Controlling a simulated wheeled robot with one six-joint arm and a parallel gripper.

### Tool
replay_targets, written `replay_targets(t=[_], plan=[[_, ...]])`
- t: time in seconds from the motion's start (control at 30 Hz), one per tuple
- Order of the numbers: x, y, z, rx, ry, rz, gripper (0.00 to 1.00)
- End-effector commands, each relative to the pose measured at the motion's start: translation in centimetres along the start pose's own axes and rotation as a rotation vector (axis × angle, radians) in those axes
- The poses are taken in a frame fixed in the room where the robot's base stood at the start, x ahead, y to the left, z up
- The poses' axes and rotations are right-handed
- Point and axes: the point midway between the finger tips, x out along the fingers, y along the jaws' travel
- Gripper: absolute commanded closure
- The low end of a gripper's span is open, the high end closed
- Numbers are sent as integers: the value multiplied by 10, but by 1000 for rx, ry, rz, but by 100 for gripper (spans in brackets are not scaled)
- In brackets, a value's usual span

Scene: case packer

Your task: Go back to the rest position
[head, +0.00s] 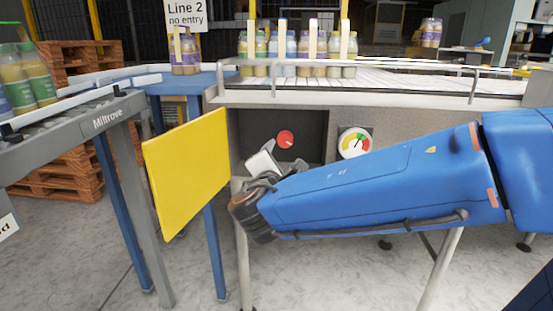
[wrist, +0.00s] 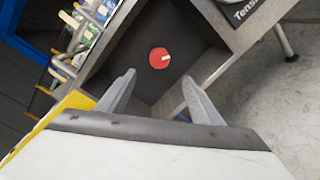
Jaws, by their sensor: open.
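My gripper (head: 272,165) is at the end of my blue arm, in front of a dark recess (head: 307,122) in the front of the packing machine. In the wrist view my gripper (wrist: 158,88) shows two grey fingers spread apart with nothing between them. A round red knob (head: 286,138) with a small white mark sits inside the recess. It also shows in the wrist view (wrist: 158,59), beyond the fingertips and apart from them.
An open yellow panel (head: 187,172) stands just left of my gripper. A gauge (head: 355,142) is on the machine's front, right of the recess. A metal rail (head: 375,70) and a conveyor with bottles (head: 297,52) lie above. A Miltrove conveyor (head: 75,128) is at left.

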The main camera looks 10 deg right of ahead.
Motion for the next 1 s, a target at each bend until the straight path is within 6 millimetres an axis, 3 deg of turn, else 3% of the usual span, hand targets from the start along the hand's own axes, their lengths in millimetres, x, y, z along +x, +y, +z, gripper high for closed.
replay_targets(t=[0.17, 0.37, 0.6, 0.8, 1.0], plan=[[3, -24, 22, 54, -26, -81, 40], [-5, -109, 81, 264, -111, -357, 40], [-52, -205, 122, 594, -204, -690, 40], [-105, -259, 126, 907, -261, -925, 40], [-156, -282, 110, 1248, -293, -1111, 40]])
